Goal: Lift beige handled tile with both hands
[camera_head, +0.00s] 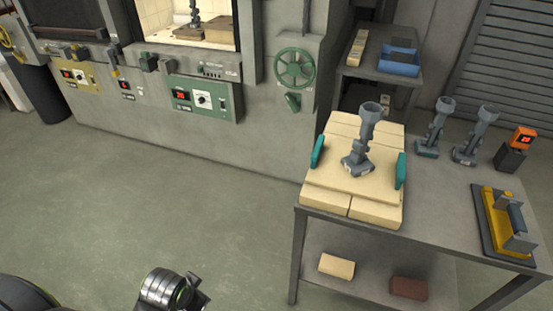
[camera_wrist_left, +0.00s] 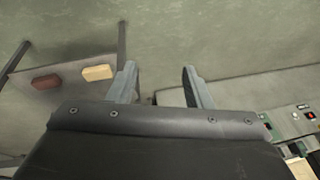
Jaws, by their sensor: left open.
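The beige handled tile (camera_head: 352,188) lies flat on beige blocks on the grey table. A teal handle stands at its left side (camera_head: 318,151) and another at its right side (camera_head: 400,171). A grey metal casting with a cup-shaped top (camera_head: 365,135) stands upright on the tile. My left gripper (camera_wrist_left: 158,82) shows in the left wrist view with its two fingers apart and nothing between them. In the head view only part of my left arm shows at the bottom edge, well to the left of the table. My right gripper is not in view.
The table (camera_head: 440,220) also holds two grey castings (camera_head: 435,128) (camera_head: 475,135), an orange-topped meter (camera_head: 522,140) and a yellow fixture (camera_head: 505,222). A beige brick (camera_head: 337,266) and a brown brick (camera_head: 409,288) lie on its lower shelf. The furnace (camera_head: 190,55) stands behind; the floor left is clear.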

